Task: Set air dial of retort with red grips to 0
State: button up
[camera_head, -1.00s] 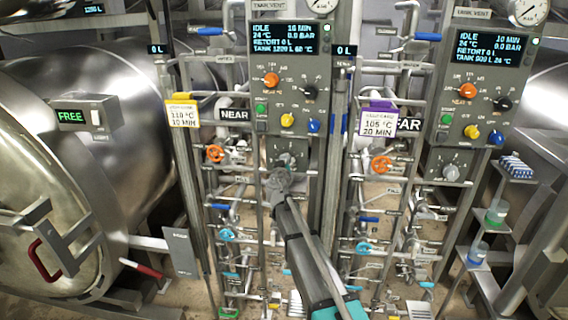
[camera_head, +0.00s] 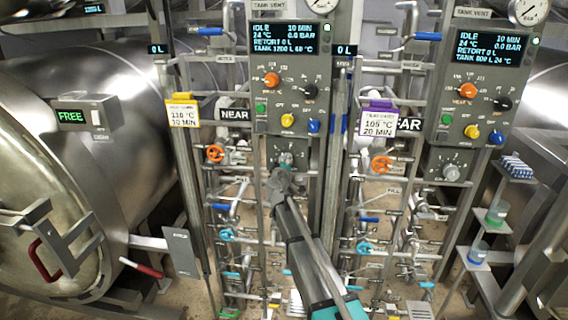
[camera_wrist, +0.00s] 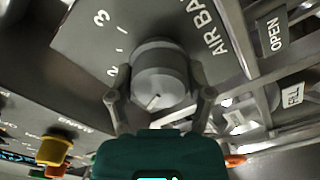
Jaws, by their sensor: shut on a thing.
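The retort with red grips stands at the left; one red grip (camera_head: 45,262) shows on its door. The grey air dial (camera_head: 286,158) is on the small plate under the NEAR control panel. My gripper (camera_wrist: 160,97) is shut on this dial, one finger on each side. It also shows in the head view (camera_head: 285,172), where it covers the lower part of the dial. In the wrist view the round dial (camera_wrist: 160,72) has a light pointer mark toward the lower left of the picture. Scale numbers 3 and 2 and part of an "AIR BA" label show; 0 cannot be made out.
The NEAR panel (camera_head: 290,75) has orange, black, yellow and blue knobs above the dial. A similar FAR panel (camera_head: 480,85) with its own grey dial (camera_head: 452,172) stands to the right. Pipes and an orange valve wheel (camera_head: 215,153) flank my arm.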

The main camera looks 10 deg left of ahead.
jog(key=n, duration=0.4)
jog(key=shift+n, duration=0.3)
jog(key=n, duration=0.3)
jog(key=shift+f+n, duration=0.1)
jog(key=shift+n, duration=0.2)
jog(key=n, duration=0.3)
jog(key=shift+n, duration=0.3)
jog(key=n, duration=0.4)
jog(key=o, duration=1.1)
jog(key=shift+o, duration=0.2)
jog(key=shift+s, duration=0.1)
